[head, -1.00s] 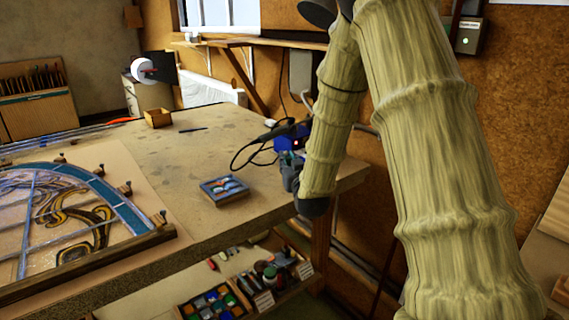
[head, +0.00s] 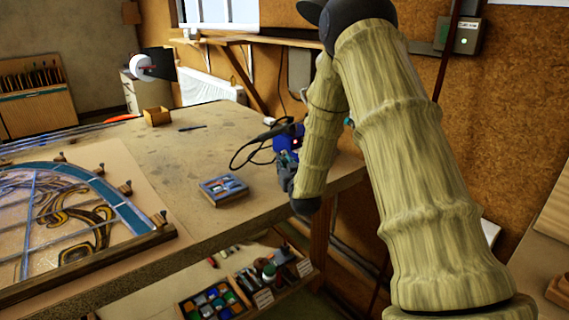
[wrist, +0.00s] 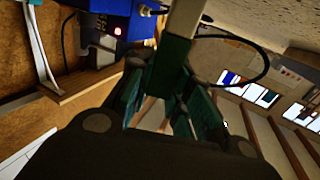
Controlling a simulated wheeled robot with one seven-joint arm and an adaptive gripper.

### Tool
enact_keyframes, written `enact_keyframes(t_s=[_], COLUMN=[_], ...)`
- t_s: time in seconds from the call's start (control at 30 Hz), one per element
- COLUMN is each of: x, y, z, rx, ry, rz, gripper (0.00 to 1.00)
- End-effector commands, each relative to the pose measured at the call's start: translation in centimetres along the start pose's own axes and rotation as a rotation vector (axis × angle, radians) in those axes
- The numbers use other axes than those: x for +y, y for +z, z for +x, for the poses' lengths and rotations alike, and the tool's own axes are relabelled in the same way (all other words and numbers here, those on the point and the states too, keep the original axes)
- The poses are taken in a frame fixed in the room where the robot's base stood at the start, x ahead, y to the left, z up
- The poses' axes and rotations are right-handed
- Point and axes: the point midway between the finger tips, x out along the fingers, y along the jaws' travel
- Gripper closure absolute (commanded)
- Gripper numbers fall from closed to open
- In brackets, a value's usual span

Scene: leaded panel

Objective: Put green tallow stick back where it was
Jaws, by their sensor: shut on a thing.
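In the wrist view my gripper (wrist: 168,97) is shut on a stick with a pale upper part and a dark green lower part, the green tallow stick (wrist: 185,22). The stick stands up between the fingers and its pale end runs out of the top of the picture. In the head view my gripper (head: 287,172) is at the right end of the workbench (head: 175,160), beside the blue soldering station (head: 288,138). The stick cannot be made out in the head view.
A small blue-edged tray (head: 223,190) with several small pieces lies left of my gripper. A black cable (head: 240,152) loops behind it. The leaded panel (head: 75,215) lies at the left. Boxes of bottles and glass (head: 212,302) stand on the lower shelf. The bench middle is mostly clear.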

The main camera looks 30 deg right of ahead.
Motion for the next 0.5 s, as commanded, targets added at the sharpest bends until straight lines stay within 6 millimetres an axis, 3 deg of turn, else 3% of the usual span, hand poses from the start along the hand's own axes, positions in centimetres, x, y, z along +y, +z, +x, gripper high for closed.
enact_keyframes(t_s=[0.33, 0.37, 0.43, 0.5], x=[-0.03, -0.03, -0.03, -0.03], y=[0.33, 0.2, 0.19, 0.18], z=[0.0, 0.0, 0.0, 0.0], rx=[0.001, 0.001, 0.001, 0.001], ry=[0.0, 0.0, 0.0, 0.0], rz=[0.0, 0.0, 0.0, 0.0], gripper=[1.0, 0.75, 0.62, 0.59])
